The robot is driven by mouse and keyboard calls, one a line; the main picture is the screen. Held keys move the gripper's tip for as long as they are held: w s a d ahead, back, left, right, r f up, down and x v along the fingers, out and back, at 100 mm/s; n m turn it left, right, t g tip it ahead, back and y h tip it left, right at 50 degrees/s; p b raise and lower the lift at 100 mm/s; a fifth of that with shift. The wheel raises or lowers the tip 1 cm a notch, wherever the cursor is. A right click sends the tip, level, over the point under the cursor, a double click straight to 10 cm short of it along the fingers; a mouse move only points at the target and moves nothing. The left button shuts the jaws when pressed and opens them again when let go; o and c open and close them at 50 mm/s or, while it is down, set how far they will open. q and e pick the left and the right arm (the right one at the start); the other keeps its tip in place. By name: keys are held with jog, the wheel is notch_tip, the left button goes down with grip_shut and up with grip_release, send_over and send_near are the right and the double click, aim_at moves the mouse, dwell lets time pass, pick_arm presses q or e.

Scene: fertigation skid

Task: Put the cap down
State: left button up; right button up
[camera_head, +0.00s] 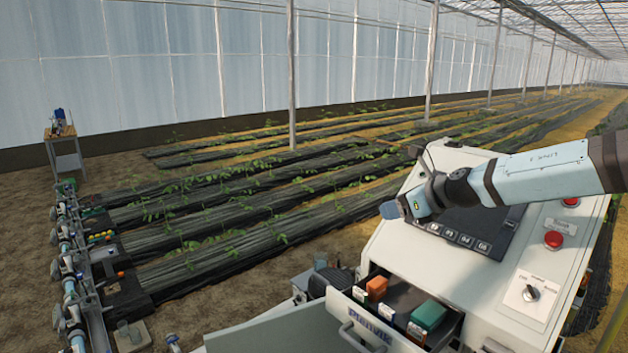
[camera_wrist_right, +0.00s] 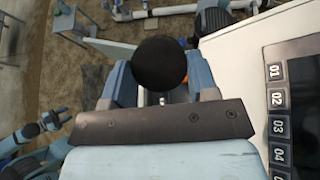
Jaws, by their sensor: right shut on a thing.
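The cap (camera_wrist_right: 158,63) is a round black disc in the right wrist view, seen face-on between the two light-blue fingers. My right gripper (camera_wrist_right: 159,80) is shut on it. In the head view, my right gripper (camera_head: 396,208) is held in the air at the left edge of the white control cabinet (camera_head: 540,243), above an open drawer (camera_head: 375,330). The cap is hard to tell from the fingertips there.
The drawer holds orange, green and white boxes. The cabinet's sloping top carries a dark screen panel (camera_head: 470,222), a red button (camera_head: 553,239) and a rotary switch (camera_head: 530,292). A pipe manifold (camera_head: 70,262) runs along the left. A small table (camera_head: 62,136) stands farther back.

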jog(key=s+f+m+t+h, duration=0.2)
jog(key=s+f+m+h, duration=0.25)
jog(key=s+f, duration=0.8)
jog(key=s+f+m+t+h, duration=0.2)
jog(key=s+f+m+h, duration=0.25)
jog(key=s+f, duration=0.8)
pick_arm(q)
jog(key=shift+w+r, duration=0.15)
jog(key=shift+w, duration=0.05)
pick_arm(e)
jog(key=s+d+r, duration=0.3)
jog(key=s+d, duration=0.1)
jog(key=d, duration=0.2)
pick_arm(q)
jog(key=shift+w, duration=0.15)
pick_arm(e)
jog(key=shift+w+f+m, duration=0.1)
jog(key=shift+m, duration=0.2)
